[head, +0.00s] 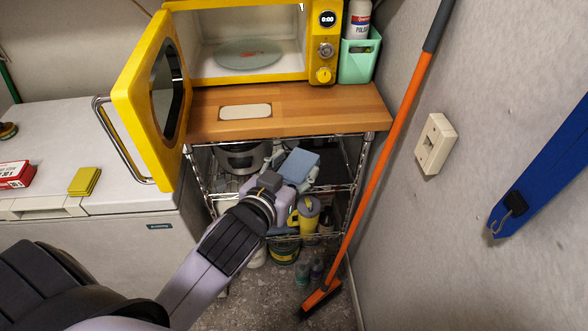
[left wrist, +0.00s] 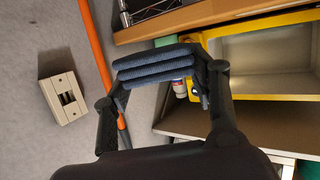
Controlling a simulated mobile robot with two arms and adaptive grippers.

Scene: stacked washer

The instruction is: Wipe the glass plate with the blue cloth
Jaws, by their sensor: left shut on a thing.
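The glass plate (head: 235,55) lies inside the open yellow microwave (head: 240,100), with a reddish smear on its top. My left gripper (head: 297,184) is below and in front of the wooden counter, to the right of and lower than the plate. It is shut on the folded blue cloth (head: 301,161), well apart from the plate. In the left wrist view the cloth (left wrist: 155,66) shows as several folded layers between the two fingers. My right gripper is in neither view.
The microwave door (head: 136,95) stands open to the left. A green caddy (head: 358,64) with a bottle stands right of the microwave. A wire shelf with pots is below the counter (head: 330,112). An orange broom (head: 385,145) leans on the right wall.

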